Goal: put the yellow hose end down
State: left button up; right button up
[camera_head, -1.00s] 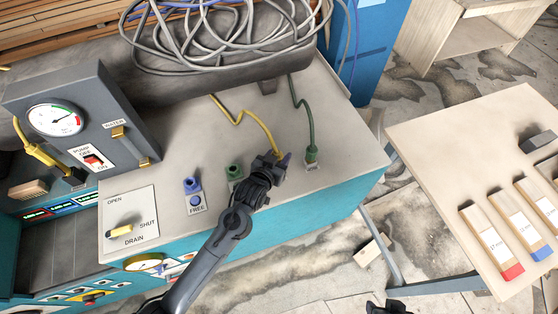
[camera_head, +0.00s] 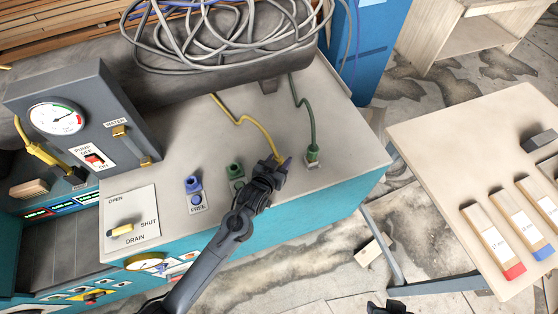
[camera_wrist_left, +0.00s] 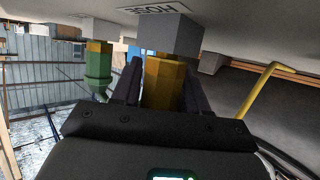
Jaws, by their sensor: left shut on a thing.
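The yellow hose (camera_head: 238,122) runs across the pale bench top to my left gripper (camera_head: 276,162), which hides most of its end. In the left wrist view the yellow hose end (camera_wrist_left: 164,84) sits between the two dark fingers, and the left gripper (camera_wrist_left: 160,88) is shut on it. The end meets a grey block (camera_wrist_left: 172,36) beside a label reading HOSE; I cannot tell whether it is seated there. A dark part at the bottom edge of the head view (camera_head: 388,307) may be my right gripper; its jaws cannot be made out.
A green hose (camera_head: 311,125) ends at a fitting just right of my left gripper. A green port (camera_head: 236,171) and a blue port (camera_head: 193,185) stand to its left. A drain lever plate (camera_head: 130,216) and a pump panel (camera_head: 80,120) are further left. Coiled hoses lie behind.

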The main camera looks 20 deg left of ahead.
pick_arm(q)
jog(key=o, duration=1.1)
jog(key=shift+s+a+f, duration=0.15)
jog(key=shift+f, duration=0.35)
jog(key=shift+s+a+f, duration=0.1)
jog(key=shift+f, duration=0.4)
jog(key=shift+o, duration=0.2)
jog(key=shift+r, duration=0.2)
jog(key=w+d+r+p+v, duration=0.1)
jog(key=r+v, duration=0.1)
jog(key=v, duration=1)
jog(key=s+a+f+g, duration=0.1)
jog(key=s+g, duration=0.4)
jog(key=s, duration=0.5)
jog(key=s+a+f+m+g, duration=0.1)
jog(key=s+a+g, duration=0.3)
jog(key=s, duration=0.6)
jog(key=shift+s+f+g+y, duration=0.4)
jog(key=shift+g, duration=0.1)
jog(key=shift+a, duration=0.1)
